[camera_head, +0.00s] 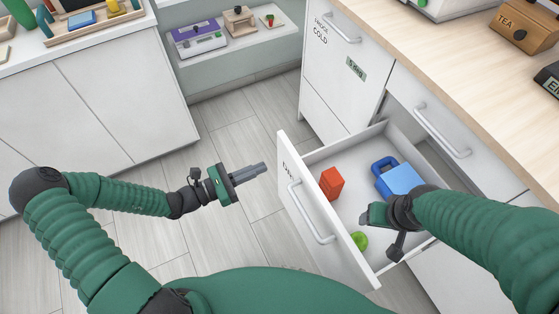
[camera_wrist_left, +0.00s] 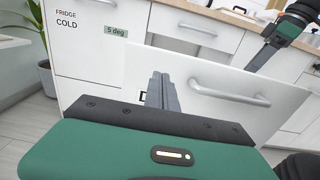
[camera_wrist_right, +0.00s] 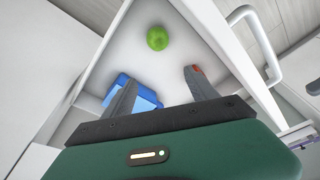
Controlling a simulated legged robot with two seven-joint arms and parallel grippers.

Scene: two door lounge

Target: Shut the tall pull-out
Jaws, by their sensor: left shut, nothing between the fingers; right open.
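A white pull-out drawer (camera_head: 347,262) stands open from the counter, with a bar handle (camera_head: 308,213) on its front. Its lettered front (camera_wrist_left: 215,122) also shows in the left wrist view. My left gripper (camera_head: 264,168) is shut and empty, out in front of the drawer front and pointing towards it; a gap shows in the head view. My right gripper (camera_wrist_right: 162,80) is open over the drawer's inside, with nothing between its fingers. In the drawer are a red block (camera_head: 331,184), a blue object with a loop (camera_head: 403,180) and a green round fruit (camera_head: 359,240).
A fridge front (camera_head: 335,75) marked COLD stands beside the drawer, closed. Another closed drawer with a handle (camera_head: 443,130) is under the wooden counter (camera_head: 450,50). A low shelf (camera_head: 235,58) and white cabinets (camera_head: 110,95) stand across clear floor (camera_head: 235,135).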

